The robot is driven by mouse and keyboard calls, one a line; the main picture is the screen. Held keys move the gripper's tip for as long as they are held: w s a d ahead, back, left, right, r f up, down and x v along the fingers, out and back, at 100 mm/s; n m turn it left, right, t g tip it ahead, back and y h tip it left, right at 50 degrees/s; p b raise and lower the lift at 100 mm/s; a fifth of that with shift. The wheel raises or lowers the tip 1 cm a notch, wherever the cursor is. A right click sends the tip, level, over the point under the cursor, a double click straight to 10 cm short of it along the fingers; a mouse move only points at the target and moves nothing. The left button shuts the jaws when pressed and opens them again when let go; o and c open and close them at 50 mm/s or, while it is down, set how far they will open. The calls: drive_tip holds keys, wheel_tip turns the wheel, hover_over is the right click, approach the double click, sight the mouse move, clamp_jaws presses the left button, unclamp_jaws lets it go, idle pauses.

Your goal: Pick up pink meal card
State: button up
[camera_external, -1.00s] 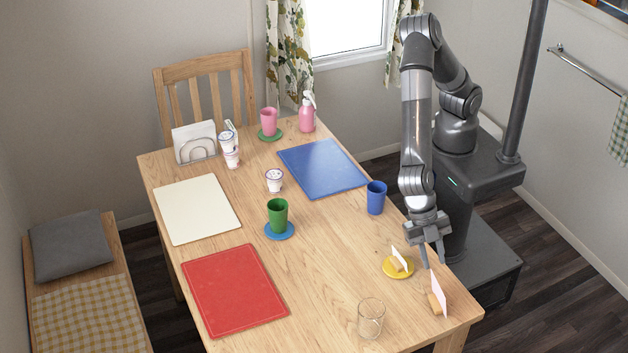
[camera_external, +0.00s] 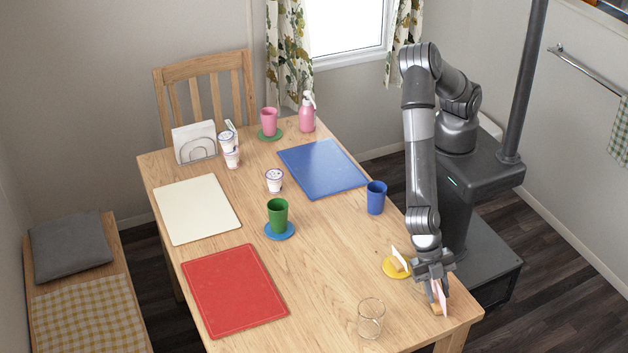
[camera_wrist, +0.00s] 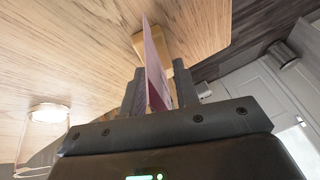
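The pink meal card (camera_external: 439,289) stands upright in a small wooden block (camera_external: 438,309) at the table's near right corner. In the wrist view the card (camera_wrist: 155,72) rises from its block (camera_wrist: 180,44) and reaches between my two fingers. My gripper (camera_external: 437,287) points down over the card, with one finger on each side of it. In the wrist view my gripper (camera_wrist: 156,84) looks open, with the fingers apart. Contact with the card cannot be made out. A second pale card (camera_external: 398,257) in a wooden block stands on a yellow coaster (camera_external: 389,272) just behind my gripper.
A clear glass (camera_external: 371,318) stands left of the card; it also shows in the wrist view (camera_wrist: 42,130). A blue cup (camera_external: 376,197) is farther back near the table's right edge.

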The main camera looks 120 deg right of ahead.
drive_tip(key=shift+c, duration=0.5)
clamp_jaws()
drive_tip(key=shift+r, duration=0.15)
